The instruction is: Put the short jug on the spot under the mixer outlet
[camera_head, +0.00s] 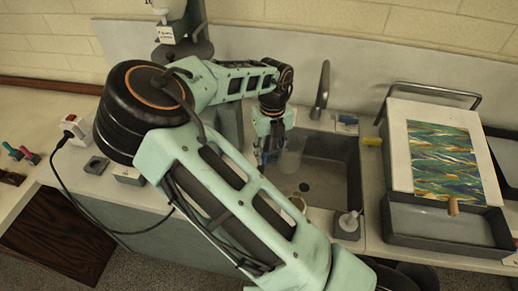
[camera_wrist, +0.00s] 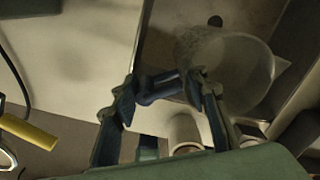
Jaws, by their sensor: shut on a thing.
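My gripper (camera_head: 270,150) is over the sink (camera_head: 345,170), pointing down. In the wrist view, my gripper (camera_wrist: 163,95) is shut on the dark blue handle (camera_wrist: 160,86) of a translucent jug (camera_wrist: 228,68). The jug (camera_head: 291,158) hangs beside the fingers, over the sink's left part in the head view. I cannot tell whether it is the short one. A mixer-like unit (camera_head: 180,35) with a white label stands at the back left. My arm hides the counter below it, and I cannot make out the spot.
A grey tap (camera_head: 322,90) stands behind the sink. A pale cup-like thing (camera_head: 298,203) is partly hidden by my arm. A cable crosses the left counter.

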